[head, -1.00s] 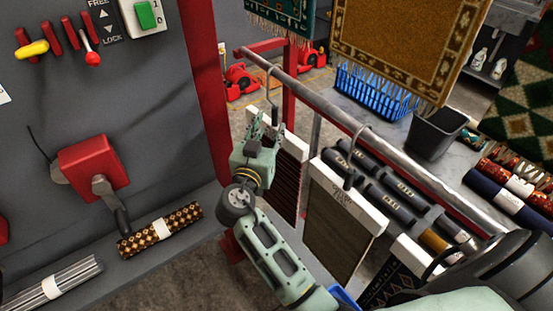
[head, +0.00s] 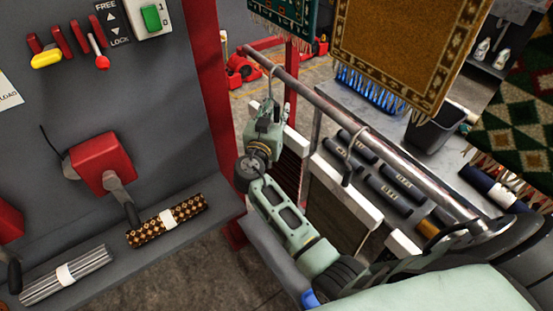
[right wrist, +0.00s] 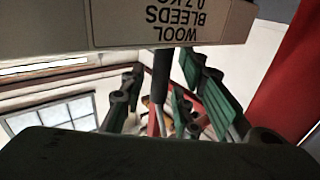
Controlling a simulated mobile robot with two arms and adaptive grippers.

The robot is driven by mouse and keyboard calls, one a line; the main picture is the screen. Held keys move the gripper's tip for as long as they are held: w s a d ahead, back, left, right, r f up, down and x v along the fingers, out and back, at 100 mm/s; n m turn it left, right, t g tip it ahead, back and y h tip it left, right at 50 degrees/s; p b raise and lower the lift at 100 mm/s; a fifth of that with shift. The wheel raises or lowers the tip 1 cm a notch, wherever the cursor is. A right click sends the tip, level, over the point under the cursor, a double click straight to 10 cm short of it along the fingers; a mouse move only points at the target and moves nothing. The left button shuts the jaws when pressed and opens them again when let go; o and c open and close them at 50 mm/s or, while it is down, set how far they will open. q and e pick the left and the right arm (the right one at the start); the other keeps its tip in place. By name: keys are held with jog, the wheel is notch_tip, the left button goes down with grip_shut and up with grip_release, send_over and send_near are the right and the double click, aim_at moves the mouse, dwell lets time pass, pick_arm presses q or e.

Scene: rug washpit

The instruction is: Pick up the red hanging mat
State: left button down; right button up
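The red mat (head: 289,170), dark red with stripes, hangs from the rail by a hook (head: 270,84) and a white header bar (head: 297,142). My right arm hides part of it. My right gripper (head: 268,110) is at the hook's lower stem, by the bar's left end. In the right wrist view, its green-padded fingers (right wrist: 165,105) are apart, with the dark hook stem (right wrist: 160,78) between them. The label bar (right wrist: 170,24), reading "WOOL BLEEDS", lies across the top of that view. Contact with the stem is not clear. My left gripper is out of view.
The metal rail (head: 375,135) runs diagonally above the mats. A brown mat (head: 338,215) hangs to the right. A red post (head: 212,80) and the grey control panel (head: 110,120) stand left. A table (head: 365,98) with rolled goods is behind the rail.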

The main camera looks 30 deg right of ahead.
grip_shut()
dwell(0.4)
jog(key=shift+r, duration=0.1)
jog(key=shift+r, duration=0.1)
